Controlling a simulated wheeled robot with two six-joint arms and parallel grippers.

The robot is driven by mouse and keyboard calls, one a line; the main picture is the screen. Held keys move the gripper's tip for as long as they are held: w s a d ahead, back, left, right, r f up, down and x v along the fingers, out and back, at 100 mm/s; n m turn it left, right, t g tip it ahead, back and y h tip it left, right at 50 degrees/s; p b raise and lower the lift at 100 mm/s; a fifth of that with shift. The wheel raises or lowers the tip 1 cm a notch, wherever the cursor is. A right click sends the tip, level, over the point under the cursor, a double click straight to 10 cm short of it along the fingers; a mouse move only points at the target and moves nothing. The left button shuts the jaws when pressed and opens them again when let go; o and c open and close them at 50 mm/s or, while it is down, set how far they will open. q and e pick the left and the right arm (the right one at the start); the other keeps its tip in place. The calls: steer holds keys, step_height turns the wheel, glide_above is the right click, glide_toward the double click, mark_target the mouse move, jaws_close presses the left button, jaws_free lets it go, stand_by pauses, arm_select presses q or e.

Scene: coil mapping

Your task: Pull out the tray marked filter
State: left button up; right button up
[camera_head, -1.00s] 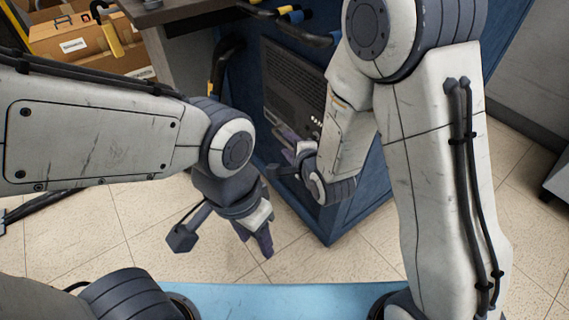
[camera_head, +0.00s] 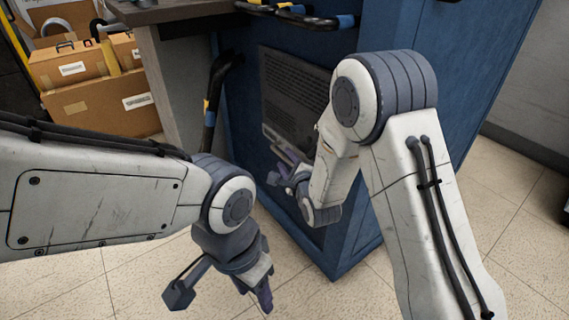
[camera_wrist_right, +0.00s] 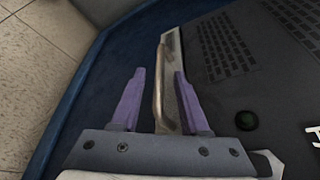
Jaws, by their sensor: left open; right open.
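A dark grey vented panel (camera_head: 293,95) is set in the side of a blue cabinet (camera_head: 370,215). It also fills the right of the right wrist view (camera_wrist_right: 255,75), with an upright metal handle (camera_wrist_right: 161,90) at its left edge. My right gripper (camera_head: 281,165) is low by the panel. In the wrist view its purple fingers (camera_wrist_right: 155,90) are open, one on each side of the handle, with gaps visible. Only part of a white mark (camera_wrist_right: 316,137) shows on the panel, and no "filter" label is readable. My left gripper (camera_head: 260,295) hangs open and empty over the floor.
Black bars with blue and yellow ends (camera_head: 300,15) stick out above the panel. Brown cases (camera_head: 95,85) stand at the back left. The tiled floor (camera_head: 130,270) in front is clear.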

steer(key=shift+x, duration=1.05)
steer(key=shift+c, duration=0.3)
jaws_close()
stand_by(0.4)
